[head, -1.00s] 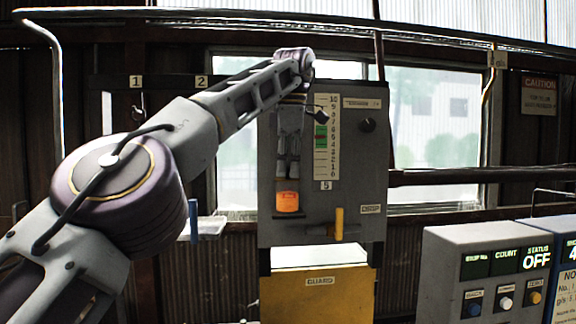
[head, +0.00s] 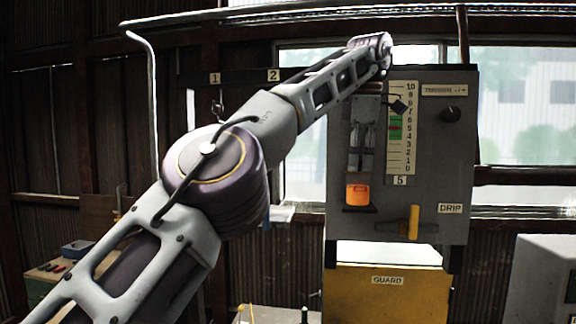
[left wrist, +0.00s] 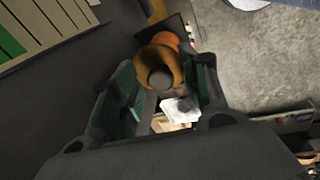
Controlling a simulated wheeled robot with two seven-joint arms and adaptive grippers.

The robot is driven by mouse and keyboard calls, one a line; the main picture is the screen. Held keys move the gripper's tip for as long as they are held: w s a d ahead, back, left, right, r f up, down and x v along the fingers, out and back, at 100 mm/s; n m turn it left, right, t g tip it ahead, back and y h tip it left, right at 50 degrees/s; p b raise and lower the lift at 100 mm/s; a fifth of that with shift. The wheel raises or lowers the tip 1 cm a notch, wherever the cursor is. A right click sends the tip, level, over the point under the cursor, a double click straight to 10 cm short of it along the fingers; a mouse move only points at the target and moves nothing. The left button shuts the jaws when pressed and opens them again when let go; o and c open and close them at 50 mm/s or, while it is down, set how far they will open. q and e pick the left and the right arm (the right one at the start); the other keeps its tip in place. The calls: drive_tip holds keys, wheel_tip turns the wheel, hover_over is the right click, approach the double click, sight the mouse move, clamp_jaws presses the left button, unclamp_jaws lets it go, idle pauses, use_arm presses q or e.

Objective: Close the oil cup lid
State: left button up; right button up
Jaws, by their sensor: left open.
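The orange oil cup (head: 357,195) sits on a small dark ledge at the lower left of the grey panel. My left gripper (head: 360,172) points down just above it, with its fingers apart. In the left wrist view, a round amber-brown lid-like top with a dark knob (left wrist: 162,77) lies between the open fingers of my left gripper (left wrist: 163,92), and the orange cup (left wrist: 166,41) shows behind it. I cannot tell whether the fingers touch it, or whether the lid is fully seated. My right gripper is out of view.
The grey panel (head: 459,150) carries a numbered scale (head: 401,150), a black knob (head: 452,115) and a yellow lever (head: 413,222) close right of the cup. A yellow guard (head: 385,300) stands below. A grey box (head: 545,275) is at the right edge.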

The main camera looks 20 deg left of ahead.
use_arm(q)
drive_tip(key=shift+s+a+r+t+h, duration=0.1)
drive_tip(key=shift+a+r+t+h, duration=0.15)
drive_tip(key=shift+h, duration=0.45)
drive_tip(key=shift+a+r+t+h, duration=0.2)
drive_tip(key=shift+a+h, duration=0.1)
drive_tip(key=shift+h, duration=0.4)
idle(0.4)
drive_tip(key=shift+s+a+r+h, duration=0.1)
drive_tip(key=shift+a+h, duration=0.1)
drive_tip(key=shift+h, duration=0.4)
